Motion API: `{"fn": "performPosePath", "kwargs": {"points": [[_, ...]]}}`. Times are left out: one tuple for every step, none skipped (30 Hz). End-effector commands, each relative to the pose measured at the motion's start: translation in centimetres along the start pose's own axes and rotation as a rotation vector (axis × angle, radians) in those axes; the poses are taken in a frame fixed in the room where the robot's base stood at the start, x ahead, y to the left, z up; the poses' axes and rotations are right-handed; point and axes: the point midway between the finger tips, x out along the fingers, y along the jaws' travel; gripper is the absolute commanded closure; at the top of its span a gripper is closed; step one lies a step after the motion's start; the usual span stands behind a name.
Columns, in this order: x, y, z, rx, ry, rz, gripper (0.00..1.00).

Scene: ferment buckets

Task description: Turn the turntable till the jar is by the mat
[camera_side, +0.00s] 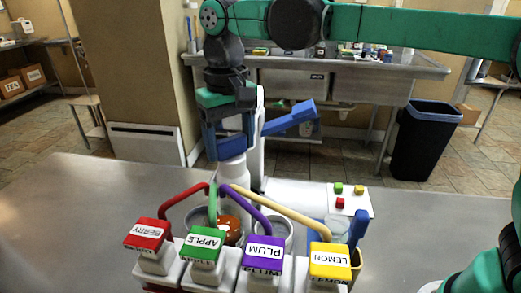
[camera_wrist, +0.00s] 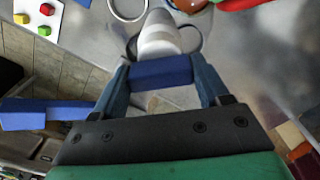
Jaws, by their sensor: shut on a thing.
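My gripper (camera_side: 228,145) is shut on a blue bar (camera_wrist: 165,73), with one finger at each end of it. A white rounded post (camera_side: 232,172) stands just below the bar; in the wrist view (camera_wrist: 158,38) it lies just past the fingertips. I cannot tell whether the bar and post are joined. An orange-brown round thing (camera_side: 231,227), perhaps the jar, is behind the labelled caps, partly hidden by tubes; its edge shows in the wrist view (camera_wrist: 188,4). A white mat or board (camera_side: 320,190) lies to its right. I cannot make out the turntable clearly.
BERRY (camera_side: 148,234), APPLE (camera_side: 203,244), PLUM (camera_side: 263,255) and LEMON (camera_side: 330,260) caps stand in front, with coloured tubes arching back. Small cubes (camera_side: 340,203) sit on the white board. A blue-handled thing (camera_side: 357,228) stands at right. The table's left side is clear.

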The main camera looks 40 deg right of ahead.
Motion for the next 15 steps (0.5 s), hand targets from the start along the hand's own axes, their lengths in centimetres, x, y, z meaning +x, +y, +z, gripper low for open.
{"fn": "performPosePath", "kwargs": {"points": [[-0.02,0.00,0.00,-0.003,0.000,0.000,1.00],[-0.03,0.00,0.00,-0.005,0.000,0.000,1.00],[-0.03,0.00,0.00,-0.010,0.000,0.000,1.00],[-0.03,0.00,0.00,-0.014,0.000,0.000,1.00],[-0.03,0.00,0.00,-0.019,0.000,0.000,1.00],[-0.03,0.00,0.00,-0.027,0.000,0.000,1.00],[-0.03,0.00,0.00,-0.034,0.000,0.000,1.00],[-0.04,0.00,-0.01,-0.042,0.000,0.000,1.00],[-0.04,0.00,-0.01,-0.054,0.000,0.000,1.00],[-0.04,0.00,-0.01,-0.064,0.000,0.000,1.00],[-0.04,0.00,-0.01,-0.075,0.000,0.000,1.00],[-0.05,0.00,-0.01,-0.091,0.000,0.000,1.00],[-0.05,0.00,-0.01,-0.104,0.000,0.000,1.00],[-0.05,0.00,-0.01,-0.118,0.000,0.000,1.00],[-0.05,0.00,-0.01,-0.136,0.000,0.000,1.00]]}}
